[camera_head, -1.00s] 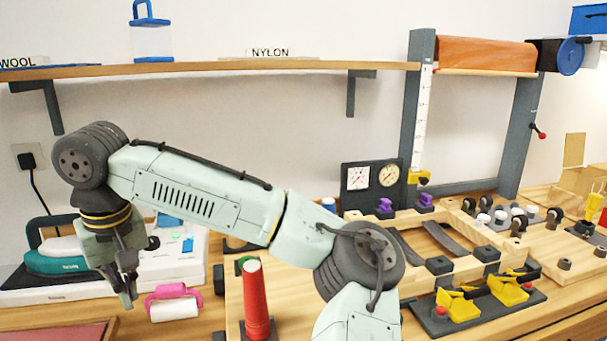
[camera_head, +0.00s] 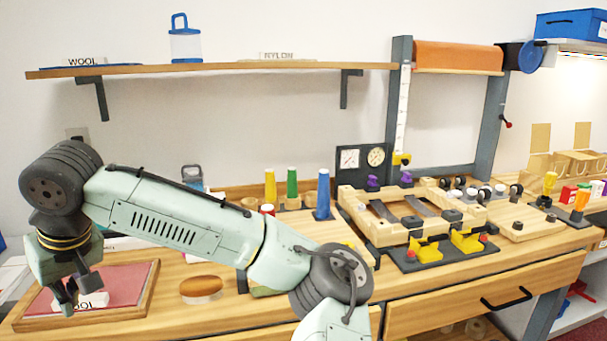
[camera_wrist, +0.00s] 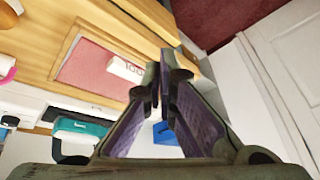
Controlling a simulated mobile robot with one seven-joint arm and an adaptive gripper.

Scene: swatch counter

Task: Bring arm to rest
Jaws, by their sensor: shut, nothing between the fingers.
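My gripper (camera_head: 66,301) is at the lower left in the head view, at the end of my bent pale green arm. It points down over the red-topped, wood-framed board (camera_head: 128,283) and covers part of a small white label block (camera_head: 95,299) there. In the wrist view my gripper (camera_wrist: 165,90) has its fingertips close together with nothing held. The red board (camera_wrist: 85,75) and the white label (camera_wrist: 125,70) lie beyond and to the left of the fingers. I cannot tell the exact height of the fingertips above the board.
A wooden clamp frame with yellow clamps (camera_head: 425,249) fills the right of the counter. Yellow, green and blue cones (camera_head: 323,196) stand at the back. A shelf (camera_head: 215,68) runs above. A teal-handled item (camera_wrist: 80,127) is at lower left in the wrist view.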

